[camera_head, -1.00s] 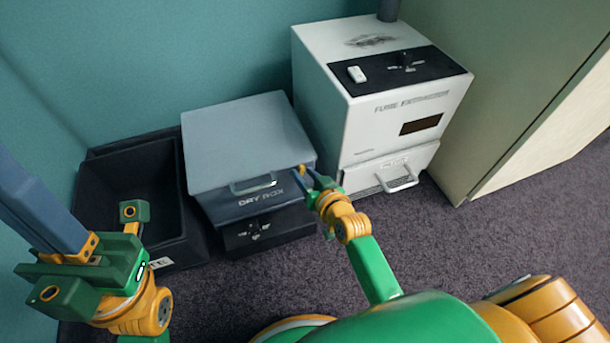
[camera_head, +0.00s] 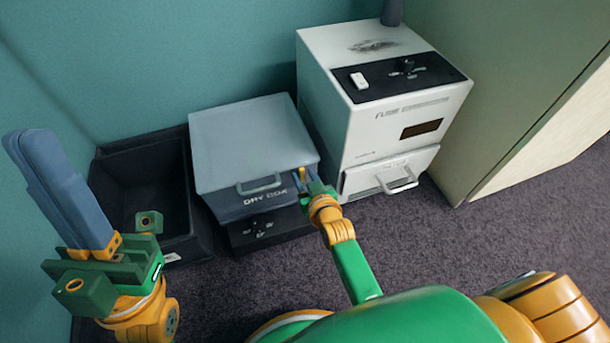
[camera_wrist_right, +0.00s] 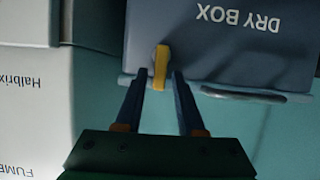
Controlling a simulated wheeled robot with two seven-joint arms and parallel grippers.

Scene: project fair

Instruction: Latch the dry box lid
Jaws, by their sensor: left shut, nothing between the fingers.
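The dry box (camera_head: 250,140) is a grey-blue box with its lid down. A handle and the lettering DRY BOX are on its front. A small yellow latch (camera_head: 302,174) sits at the right of the front and also shows in the right wrist view (camera_wrist_right: 160,62), where it looks upright. My right gripper (camera_head: 307,178) is at the latch. In the right wrist view its fingers (camera_wrist_right: 158,78) are apart, with the latch's end between the tips and gaps on both sides. My left gripper (camera_head: 28,145) is raised at the far left, its fingers together and empty, away from the box.
An open black bin (camera_head: 190,240) stands left of the dry box. A white fume extractor (camera_head: 385,130) with a drawer handle stands close on the right, beside a pale cabinet (camera_head: 510,110). Dark carpet (camera_head: 440,240) in front is clear at the right.

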